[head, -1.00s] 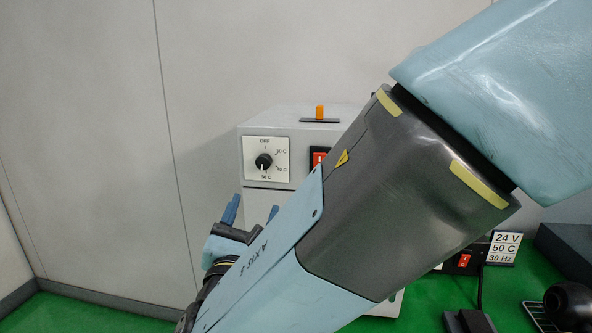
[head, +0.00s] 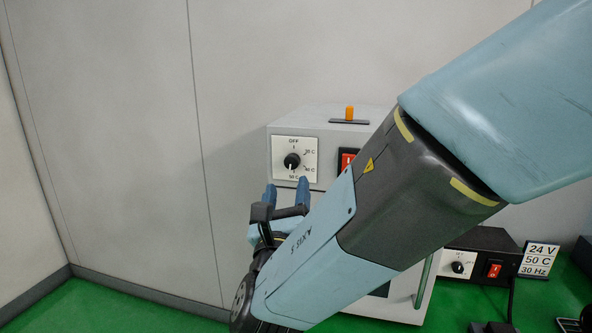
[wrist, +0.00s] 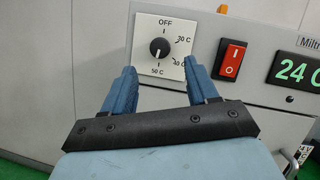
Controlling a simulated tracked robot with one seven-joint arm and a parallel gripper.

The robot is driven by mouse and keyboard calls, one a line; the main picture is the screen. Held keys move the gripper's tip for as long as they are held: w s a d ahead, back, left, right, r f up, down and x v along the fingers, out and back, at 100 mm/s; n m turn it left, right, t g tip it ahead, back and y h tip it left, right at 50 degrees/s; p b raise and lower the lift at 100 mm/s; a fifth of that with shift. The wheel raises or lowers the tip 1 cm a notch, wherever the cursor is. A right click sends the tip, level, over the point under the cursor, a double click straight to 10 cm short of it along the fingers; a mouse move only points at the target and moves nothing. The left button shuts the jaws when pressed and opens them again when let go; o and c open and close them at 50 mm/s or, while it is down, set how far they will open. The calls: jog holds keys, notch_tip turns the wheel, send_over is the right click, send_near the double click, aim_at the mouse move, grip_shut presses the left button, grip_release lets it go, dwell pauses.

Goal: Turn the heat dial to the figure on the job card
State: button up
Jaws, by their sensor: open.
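The heat dial (head: 291,161) is a black knob on a white plate marked OFF, 30 C, 40 C and 50 C, on the front of a grey box. In the wrist view the dial (wrist: 158,48) has its white mark pointing down at 50 C. The job card (head: 540,259) reads 24 V, 50 C, 30 Hz. My gripper (head: 286,190) is open and empty, just below the dial in the picture. In the wrist view its two blue fingers (wrist: 159,70) stand apart either side of the plate's lower part, with the knob between and beyond them. I see no contact with the knob.
A red switch (wrist: 231,60) and a green display (wrist: 296,70) sit right of the dial. An orange-topped lever (head: 349,113) stands on the box. A black unit (head: 478,256) with its own knob and red switch is at right. My arm hides much of the box.

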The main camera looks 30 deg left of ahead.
aim_at(291, 164)
jog(key=x, duration=0.6)
jog(key=shift+w+a+r, duration=0.2)
jog(key=shift+w, duration=0.1)
jog(key=c, duration=1)
jog(key=shift+n, duration=0.3)
jog(key=shift+c, duration=0.2)
